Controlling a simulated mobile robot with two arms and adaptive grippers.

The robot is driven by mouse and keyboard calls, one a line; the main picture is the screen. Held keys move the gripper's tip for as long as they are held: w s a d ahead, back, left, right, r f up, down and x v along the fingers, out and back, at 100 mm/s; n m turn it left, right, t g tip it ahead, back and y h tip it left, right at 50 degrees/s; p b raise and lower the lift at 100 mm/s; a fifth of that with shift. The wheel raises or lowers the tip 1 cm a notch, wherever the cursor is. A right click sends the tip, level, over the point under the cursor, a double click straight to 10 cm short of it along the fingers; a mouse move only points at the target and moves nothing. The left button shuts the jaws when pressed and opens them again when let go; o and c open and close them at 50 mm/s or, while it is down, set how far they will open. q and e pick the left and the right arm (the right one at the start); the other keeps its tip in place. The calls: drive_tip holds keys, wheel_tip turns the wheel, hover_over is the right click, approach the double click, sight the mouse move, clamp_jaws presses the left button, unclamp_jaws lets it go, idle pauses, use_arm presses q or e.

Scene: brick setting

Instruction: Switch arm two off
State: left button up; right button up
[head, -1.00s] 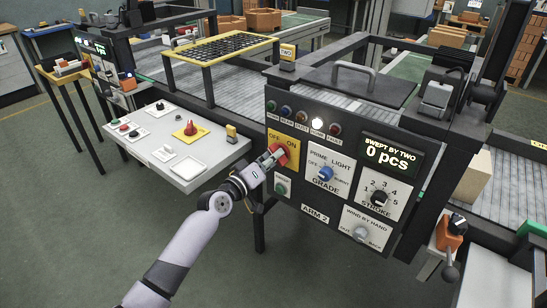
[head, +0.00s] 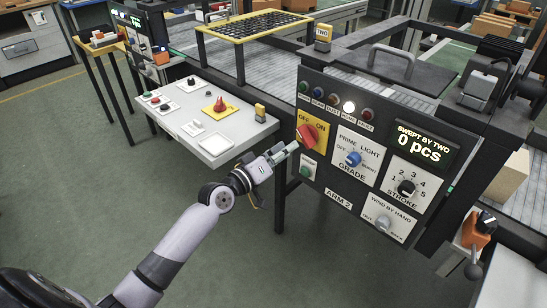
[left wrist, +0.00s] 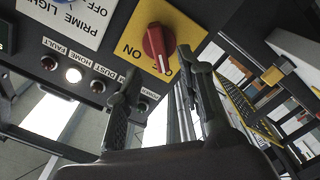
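The ARM 2 control panel (head: 338,205) faces me. Its red rotary switch (head: 307,136) sits on a yellow OFF/ON plate (head: 322,123) at the upper left. In the left wrist view the red switch (left wrist: 158,47) shows a white mark on its end, which points to the lower right, towards a label partly hidden by a finger. The ON label is to the left of it. My left gripper (head: 291,150) is just in front of the switch, apart from it. In the left wrist view its two fingers (left wrist: 163,100) are spread with nothing between them. My right gripper is not in view.
One white lamp (head: 349,107) is lit in the panel's lamp row. A blue grade knob (head: 353,159), a stroke knob (head: 406,187) and a green button (head: 306,171) are close by. A white control shelf (head: 216,146) juts out at left. The floor before the panel is clear.

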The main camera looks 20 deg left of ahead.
use_arm(q)
drive_tip(key=v, duration=0.5)
idle(0.3)
